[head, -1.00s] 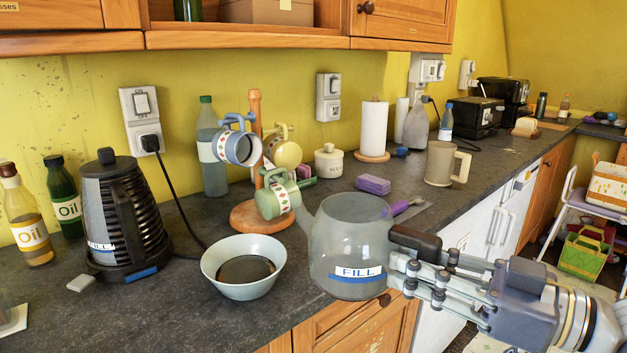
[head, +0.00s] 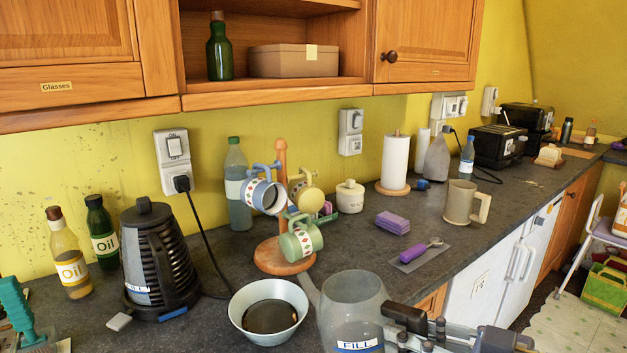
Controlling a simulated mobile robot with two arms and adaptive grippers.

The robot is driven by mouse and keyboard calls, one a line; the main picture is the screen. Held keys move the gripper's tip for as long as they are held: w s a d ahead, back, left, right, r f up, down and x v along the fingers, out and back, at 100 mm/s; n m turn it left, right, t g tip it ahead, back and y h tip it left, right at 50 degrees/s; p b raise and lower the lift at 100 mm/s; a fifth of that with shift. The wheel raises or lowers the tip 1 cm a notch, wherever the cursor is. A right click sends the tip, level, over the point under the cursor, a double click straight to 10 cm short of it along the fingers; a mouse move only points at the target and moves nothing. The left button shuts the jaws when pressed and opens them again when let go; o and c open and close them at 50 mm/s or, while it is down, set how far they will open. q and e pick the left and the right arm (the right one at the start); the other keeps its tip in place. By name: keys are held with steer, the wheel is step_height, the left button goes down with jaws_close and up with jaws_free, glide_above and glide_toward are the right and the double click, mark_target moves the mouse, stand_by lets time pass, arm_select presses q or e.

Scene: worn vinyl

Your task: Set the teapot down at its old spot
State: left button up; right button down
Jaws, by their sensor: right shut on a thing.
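The teapot (head: 352,300) is a clear glass vessel with a spout on its left and a label reading FILL. It shows at the bottom of the head view, near the counter's front edge, and its base is cut off by the frame. My right gripper (head: 398,322) is shut on the teapot at its right side. I cannot tell whether the teapot touches the counter. My left gripper does not show.
A pale bowl (head: 238,312) with a dark inside stands close to the left of the teapot. A mug tree (head: 268,254) with several mugs stands behind. A black kettle (head: 158,262), purple sponges (head: 392,222) and a purple-handled tool (head: 420,250) lie around. Bare worktop (head: 345,245) shows behind the teapot.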

steer(key=shift+w+a+r+g+h+p, duration=0.1)
steer(key=shift+w+a+g+h+p, duration=0.3)
steer(key=shift+p, duration=1)
steer(key=shift+w+a+f+p, duration=0.2)
steer(key=shift+a+p, duration=0.1)
steer(key=shift+a, duration=0.1)
steer(key=shift+f, duration=0.1)
